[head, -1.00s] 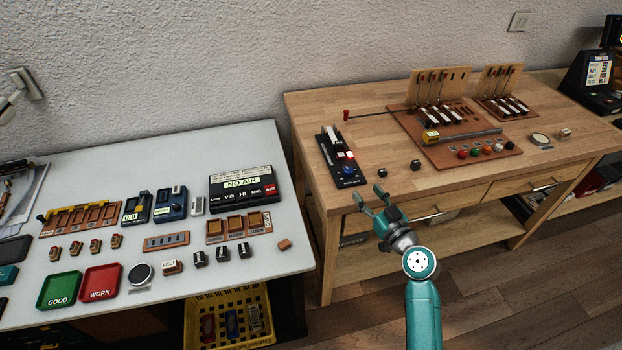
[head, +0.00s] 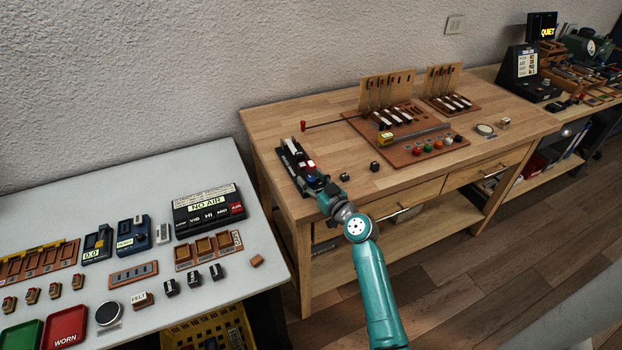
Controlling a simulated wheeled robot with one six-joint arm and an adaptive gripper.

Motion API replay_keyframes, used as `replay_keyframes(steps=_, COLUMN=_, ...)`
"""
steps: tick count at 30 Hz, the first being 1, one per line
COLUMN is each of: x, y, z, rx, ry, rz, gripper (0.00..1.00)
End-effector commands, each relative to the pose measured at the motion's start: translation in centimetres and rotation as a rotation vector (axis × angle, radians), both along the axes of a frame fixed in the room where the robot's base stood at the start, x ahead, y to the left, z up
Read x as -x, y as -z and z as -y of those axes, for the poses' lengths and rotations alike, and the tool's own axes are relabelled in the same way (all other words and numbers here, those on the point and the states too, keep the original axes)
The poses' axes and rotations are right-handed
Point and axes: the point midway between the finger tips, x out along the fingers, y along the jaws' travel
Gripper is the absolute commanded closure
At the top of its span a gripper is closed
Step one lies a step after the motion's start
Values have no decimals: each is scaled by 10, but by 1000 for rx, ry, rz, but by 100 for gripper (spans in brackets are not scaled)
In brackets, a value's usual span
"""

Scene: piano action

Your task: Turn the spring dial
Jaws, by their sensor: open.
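A narrow black control panel (head: 292,160) lies at the left end of the wooden workbench, with red and white parts and a blue knob at its near end. No label naming a spring dial is readable, so I cannot tell for sure which control it is. My gripper (head: 325,188) is open and empty at the bench's front edge, by the panel's near end. It partly covers that end, and I cannot tell whether it touches anything. Two small black pieces (head: 374,167) sit just right of it on the bench top.
A brown board (head: 408,152) with key levers and coloured buttons fills the middle of the wooden bench (head: 270,120). The white table (head: 100,190) with trays and devices is at left. Open floor (head: 460,270) lies at right.

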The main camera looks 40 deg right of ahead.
Motion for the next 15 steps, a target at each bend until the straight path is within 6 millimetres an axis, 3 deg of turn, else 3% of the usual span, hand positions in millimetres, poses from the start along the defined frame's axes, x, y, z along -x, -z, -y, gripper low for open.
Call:
replay_keyframes(steps=11, x=-5, y=0, z=1, rx=0, ry=0, rz=0, gripper=44)
replay_keyframes(steps=15, x=-5, y=0, z=1, rx=0, ry=0, rz=0, gripper=79)
